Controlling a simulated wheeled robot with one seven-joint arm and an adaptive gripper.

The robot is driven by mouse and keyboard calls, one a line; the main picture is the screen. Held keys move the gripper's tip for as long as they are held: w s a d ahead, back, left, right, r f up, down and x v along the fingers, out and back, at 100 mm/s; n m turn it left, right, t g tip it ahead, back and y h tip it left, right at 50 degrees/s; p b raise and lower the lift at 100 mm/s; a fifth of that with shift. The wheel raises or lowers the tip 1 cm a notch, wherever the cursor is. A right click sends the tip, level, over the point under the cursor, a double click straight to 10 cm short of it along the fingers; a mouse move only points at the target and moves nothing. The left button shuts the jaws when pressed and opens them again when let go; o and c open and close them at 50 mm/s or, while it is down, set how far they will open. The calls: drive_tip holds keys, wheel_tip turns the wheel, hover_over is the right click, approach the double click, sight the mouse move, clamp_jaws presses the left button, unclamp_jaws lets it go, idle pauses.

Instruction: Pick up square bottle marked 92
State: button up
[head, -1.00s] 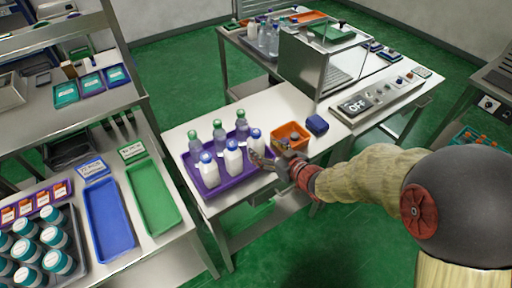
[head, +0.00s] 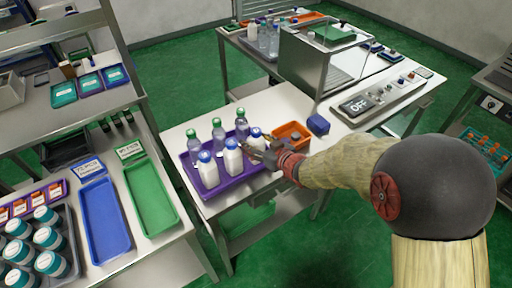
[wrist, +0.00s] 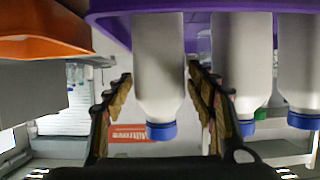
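A purple tray (head: 212,190) on the middle table holds white bottles with blue caps along its front and greyish clear bottles (head: 218,134) with green caps behind. My gripper (head: 252,151) is at the rightmost white bottle (head: 256,138). In the wrist view, which looks upside down, my gripper (wrist: 160,105) is open with that white bottle (wrist: 158,60) between its fingers. The right-hand finger is very close to the bottle; a gap shows on the left. Other white bottles (wrist: 242,55) stand beyond that finger. I cannot read the number 92 on any bottle.
An orange bin (head: 291,134) and a blue box (head: 318,124) stand right of the tray, the bin close to my gripper. A blue tray (head: 106,218) and a green tray (head: 152,198) lie on the left bench. The table front is clear.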

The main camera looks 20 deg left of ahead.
drive_tip(key=c, duration=1.2)
drive_tip(key=shift+c, duration=0.3)
drive_tip(key=shift+r, duration=0.1)
drive_tip(key=shift+c, duration=0.2)
